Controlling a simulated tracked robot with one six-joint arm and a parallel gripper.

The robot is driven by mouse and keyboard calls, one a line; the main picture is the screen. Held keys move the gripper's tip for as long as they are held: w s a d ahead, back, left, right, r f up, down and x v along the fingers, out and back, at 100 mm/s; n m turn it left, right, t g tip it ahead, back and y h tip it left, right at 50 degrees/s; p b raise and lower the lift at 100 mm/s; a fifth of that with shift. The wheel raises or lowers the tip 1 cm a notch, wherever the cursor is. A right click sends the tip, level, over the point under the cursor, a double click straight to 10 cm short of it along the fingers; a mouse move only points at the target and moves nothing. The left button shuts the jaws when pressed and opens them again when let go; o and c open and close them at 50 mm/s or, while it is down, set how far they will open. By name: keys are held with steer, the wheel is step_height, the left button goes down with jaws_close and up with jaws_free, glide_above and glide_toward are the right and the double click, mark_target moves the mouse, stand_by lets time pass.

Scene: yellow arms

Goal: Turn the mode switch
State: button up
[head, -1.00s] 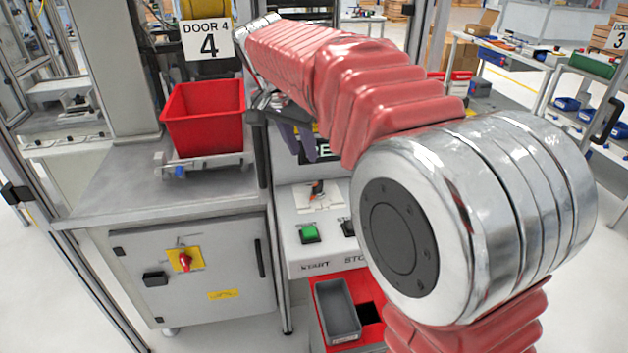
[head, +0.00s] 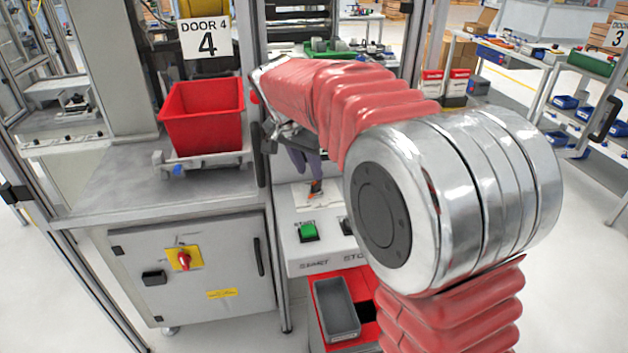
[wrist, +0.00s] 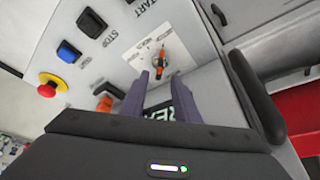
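The mode switch (head: 316,187) is an orange-red lever on a pale plate on the sloped control panel. In the wrist view the mode switch (wrist: 162,60) stands upright ahead of the fingers, with small lettering beside its plate. My gripper (wrist: 165,76) is open, its two purple fingers apart with nothing between them. The switch lies just beyond the fingertips, roughly in line with the gap. In the head view my gripper (head: 307,162) hangs just above the switch; I cannot tell if it touches. My arm partly hides the panel there.
A green start button (head: 308,231) and a dark stop button (wrist: 92,22) sit near the switch. A red emergency button (wrist: 50,84) is farther along the panel. A red bin (head: 203,117) stands left of my gripper, and a grey tray (head: 337,308) is below the panel.

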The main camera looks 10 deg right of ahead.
mark_target(315, 183)
steer(key=x, duration=0.5)
steer(key=shift+d+f, duration=0.1)
steer(key=shift+f, duration=0.3)
steer(key=shift+c, duration=0.5)
jaws_close()
steer(key=shift+d, duration=0.1)
